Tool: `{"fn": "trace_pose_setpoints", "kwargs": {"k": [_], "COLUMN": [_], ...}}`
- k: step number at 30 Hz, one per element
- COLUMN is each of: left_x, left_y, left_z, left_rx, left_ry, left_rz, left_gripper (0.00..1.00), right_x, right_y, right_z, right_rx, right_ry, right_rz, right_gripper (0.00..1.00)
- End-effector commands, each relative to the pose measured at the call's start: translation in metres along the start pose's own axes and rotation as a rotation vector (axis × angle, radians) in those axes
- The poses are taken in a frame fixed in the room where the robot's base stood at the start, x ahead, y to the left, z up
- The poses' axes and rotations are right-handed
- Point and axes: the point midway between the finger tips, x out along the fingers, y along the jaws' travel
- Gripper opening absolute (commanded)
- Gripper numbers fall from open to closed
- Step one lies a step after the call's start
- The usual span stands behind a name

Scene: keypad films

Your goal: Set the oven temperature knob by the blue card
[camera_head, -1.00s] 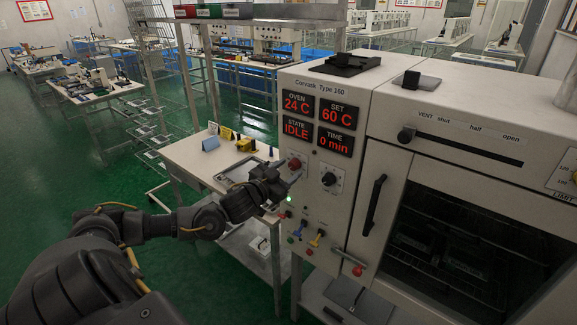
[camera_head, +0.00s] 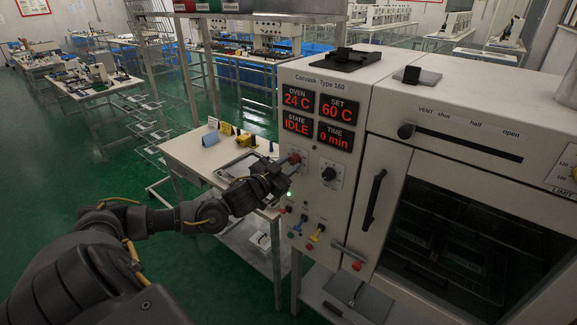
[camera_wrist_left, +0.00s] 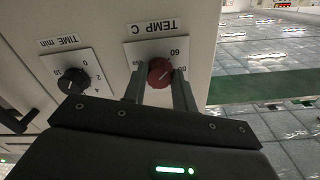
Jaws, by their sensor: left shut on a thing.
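The red temperature knob (camera_head: 295,158) is on the white oven's front panel, left of the black time knob (camera_head: 329,174). My left gripper (camera_head: 286,168) is at the red knob. In the left wrist view the red knob (camera_wrist_left: 160,72) sits between the fingers of my left gripper (camera_wrist_left: 160,86), which is shut on it. The plate behind it reads TEMP C, upside down. The SET display (camera_head: 337,110) shows 60 C and the OVEN display (camera_head: 298,98) 24 C. My right gripper is out of view.
Below the knobs are small coloured plugs or levers (camera_head: 298,226). A black door handle (camera_head: 374,198) sticks out to the right. STATE shows IDLE.

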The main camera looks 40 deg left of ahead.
Motion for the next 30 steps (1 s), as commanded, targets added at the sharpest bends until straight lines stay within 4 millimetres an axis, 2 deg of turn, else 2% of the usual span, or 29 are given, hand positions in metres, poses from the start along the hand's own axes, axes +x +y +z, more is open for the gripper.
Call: {"fn": "trace_pose_setpoints", "kwargs": {"k": [8,20,30], "left_x": [0.0,0.0,0.0], "left_y": [0.0,-0.001,-0.002], "left_z": [0.001,0.002,0.002], "left_rx": [0.151,0.523,0.848], "left_ry": [0.001,0.001,0.002], "left_rz": [-0.001,-0.002,-0.002], "left_gripper": [0.05,0.05,0.05], "right_x": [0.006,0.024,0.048], "right_y": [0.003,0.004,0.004], "right_z": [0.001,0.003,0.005], "right_rx": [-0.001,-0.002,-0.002], "right_ry": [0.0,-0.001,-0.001], "right_rz": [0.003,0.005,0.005], "right_gripper": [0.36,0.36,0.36]}}
